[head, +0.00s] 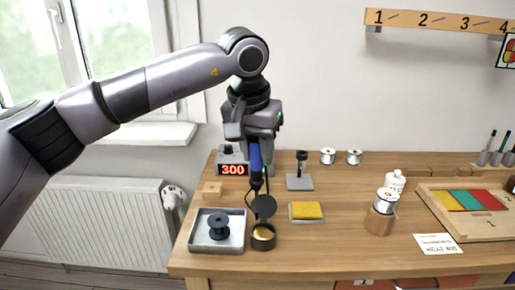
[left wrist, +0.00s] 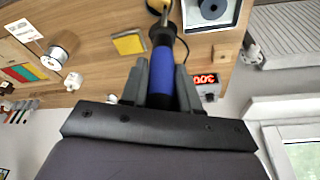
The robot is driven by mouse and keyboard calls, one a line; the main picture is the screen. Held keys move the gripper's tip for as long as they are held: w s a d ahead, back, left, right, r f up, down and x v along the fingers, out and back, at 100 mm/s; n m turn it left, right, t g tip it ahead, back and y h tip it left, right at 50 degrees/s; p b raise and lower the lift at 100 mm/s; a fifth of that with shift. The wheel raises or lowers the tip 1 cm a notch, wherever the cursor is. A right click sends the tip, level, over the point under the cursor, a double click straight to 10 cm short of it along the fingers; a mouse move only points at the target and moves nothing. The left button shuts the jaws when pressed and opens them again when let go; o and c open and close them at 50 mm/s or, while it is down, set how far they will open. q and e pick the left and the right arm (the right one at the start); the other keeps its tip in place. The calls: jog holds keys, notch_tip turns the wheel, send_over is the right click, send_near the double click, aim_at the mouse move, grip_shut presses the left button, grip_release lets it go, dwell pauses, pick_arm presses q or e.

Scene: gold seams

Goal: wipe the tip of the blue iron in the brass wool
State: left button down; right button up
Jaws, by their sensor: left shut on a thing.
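My left gripper (head: 256,140) is shut on the blue handle of the iron (head: 255,158) and holds it upright, tip down, above the bench. It also shows in the left wrist view, where the blue handle (left wrist: 162,72) sits between the fingers. The brass wool (head: 262,234) lies in a small round dark pot (head: 263,243) below and slightly right of the iron. My right gripper is not in view.
A tray (head: 200,243) with a black spool (head: 219,225) stands left of the pot. A yellow sponge (head: 307,210) lies to the right. The station display (head: 233,170) reads 300 behind. A wire spool on a wooden stand (head: 380,221) is further right, with free bench between.

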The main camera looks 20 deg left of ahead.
aim_at(258, 170)
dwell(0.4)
pick_arm(q)
jog(key=shift+f+b, duration=0.7)
jog(key=shift+f, duration=0.95)
jog(key=shift+f, duration=0.6)
dwell(0.6)
dwell(0.9)
jog(key=shift+d, duration=0.1)
